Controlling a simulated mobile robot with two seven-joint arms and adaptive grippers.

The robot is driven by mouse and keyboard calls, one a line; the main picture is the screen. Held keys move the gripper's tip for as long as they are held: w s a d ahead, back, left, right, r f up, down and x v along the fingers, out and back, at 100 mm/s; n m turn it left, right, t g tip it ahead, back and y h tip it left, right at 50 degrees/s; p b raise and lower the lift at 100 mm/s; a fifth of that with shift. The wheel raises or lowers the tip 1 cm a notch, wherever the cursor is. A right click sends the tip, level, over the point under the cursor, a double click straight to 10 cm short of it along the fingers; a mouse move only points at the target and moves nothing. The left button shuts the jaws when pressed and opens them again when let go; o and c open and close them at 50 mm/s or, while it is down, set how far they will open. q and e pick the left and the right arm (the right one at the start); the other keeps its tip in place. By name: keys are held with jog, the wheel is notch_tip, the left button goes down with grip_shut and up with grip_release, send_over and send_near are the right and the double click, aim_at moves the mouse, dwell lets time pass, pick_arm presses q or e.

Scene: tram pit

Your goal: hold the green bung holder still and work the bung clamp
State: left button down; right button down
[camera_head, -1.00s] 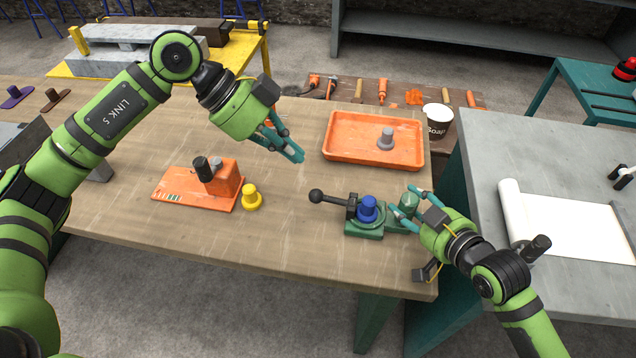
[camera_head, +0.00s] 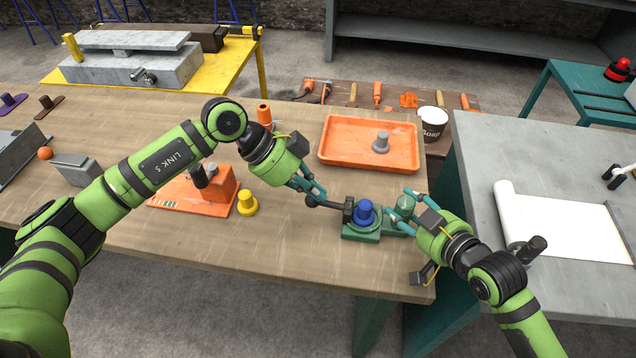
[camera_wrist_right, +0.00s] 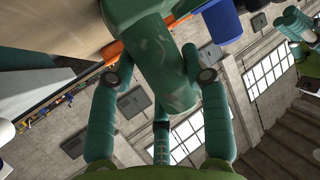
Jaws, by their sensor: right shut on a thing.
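The green bung holder (camera_head: 362,233) stands on the wooden table near its right front edge. A blue bung (camera_head: 364,212) sits upright in it. The dark lever of the bung clamp (camera_head: 330,205) reaches left from the holder.
Left of the holder are a yellow bung (camera_head: 247,203) and an orange block fixture (camera_head: 215,185). An orange tray (camera_head: 345,163) with a grey bung (camera_head: 381,143) lies behind. A grey bench (camera_head: 480,160) adjoins on the right. The table front is clear.

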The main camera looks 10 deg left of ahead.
pick_arm(q)
jog(key=shift+f, duration=0.1)
jog(key=shift+w+a+f, duration=0.15)
jog(key=shift+a+f, duration=0.5)
jog(key=shift+f, duration=0.25)
pick_arm(e)
jog(key=shift+s, duration=0.1)
pick_arm(q)
jog(key=shift+d+r, duration=0.15)
jog(key=shift+r, duration=0.1)
jog(key=s+d+r+v, duration=0.1)
jog(key=d+v, duration=0.1)
jog(key=v, duration=0.9)
jog(key=shift+r, duration=0.35)
jog(key=shift+a, duration=0.15)
